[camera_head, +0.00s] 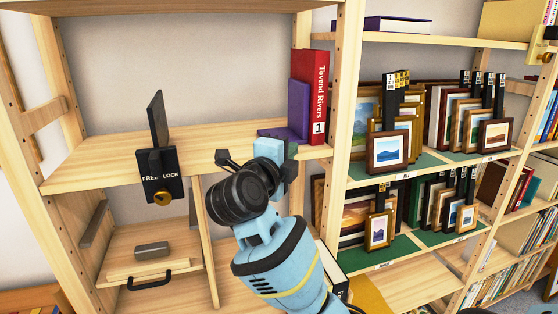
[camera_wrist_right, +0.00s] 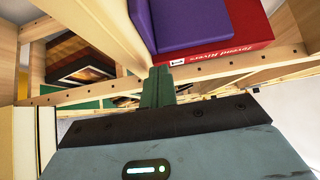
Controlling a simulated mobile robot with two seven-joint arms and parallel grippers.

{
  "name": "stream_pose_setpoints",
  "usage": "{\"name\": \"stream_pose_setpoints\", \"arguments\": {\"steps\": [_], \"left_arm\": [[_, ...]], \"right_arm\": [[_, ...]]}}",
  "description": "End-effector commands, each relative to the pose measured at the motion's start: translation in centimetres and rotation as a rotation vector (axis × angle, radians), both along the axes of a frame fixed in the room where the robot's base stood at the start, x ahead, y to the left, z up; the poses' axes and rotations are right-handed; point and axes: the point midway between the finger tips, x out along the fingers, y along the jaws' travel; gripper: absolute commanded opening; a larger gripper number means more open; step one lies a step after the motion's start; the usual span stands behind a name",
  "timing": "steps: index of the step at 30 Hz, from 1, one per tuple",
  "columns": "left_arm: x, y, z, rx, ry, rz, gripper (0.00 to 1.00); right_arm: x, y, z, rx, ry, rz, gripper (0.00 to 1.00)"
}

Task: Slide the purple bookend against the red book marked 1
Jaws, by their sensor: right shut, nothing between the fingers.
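The red book marked 1 (camera_head: 315,95) stands upright at the right end of the upper shelf, against the side panel. The purple bookend (camera_head: 298,110) stands just left of it, its upright plate appearing to touch the book and its flat foot pointing left. In the right wrist view the bookend (camera_wrist_right: 190,22) lies right alongside the red book (camera_wrist_right: 225,62), with no clear gap. My right gripper (camera_head: 290,150) is shut and empty, in front of the shelf edge just below the bookend. Its closed fingers also show in the wrist view (camera_wrist_right: 158,85). My left gripper is out of view.
A black upright plate (camera_head: 157,118) with a FREE/LOCK block (camera_head: 158,175) and brass knob stands left on the shelf. The shelf between is bare. Right of the upright post (camera_head: 345,90), framed prints (camera_head: 388,150) fill shelves. A drawer (camera_head: 150,265) sits lower left.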

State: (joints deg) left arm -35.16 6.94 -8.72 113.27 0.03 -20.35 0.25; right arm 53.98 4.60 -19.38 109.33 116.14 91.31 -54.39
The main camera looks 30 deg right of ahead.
Motion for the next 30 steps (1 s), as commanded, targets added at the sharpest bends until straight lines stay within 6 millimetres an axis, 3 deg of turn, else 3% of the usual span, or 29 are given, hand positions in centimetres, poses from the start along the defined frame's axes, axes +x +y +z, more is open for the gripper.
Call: {"name": "stream_pose_setpoints", "arguments": {"steps": [1,9,30], "left_arm": [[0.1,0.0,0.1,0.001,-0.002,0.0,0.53],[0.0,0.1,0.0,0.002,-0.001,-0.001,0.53],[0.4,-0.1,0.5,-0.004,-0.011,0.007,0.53]], "right_arm": [[0.5,-0.7,0.2,-0.003,-0.002,-0.003,0.0],[3.3,0.6,0.1,0.0,0.0,0.0,0.0],[5.0,1.3,0.2,0.003,-0.001,-0.001,0.0]]}}
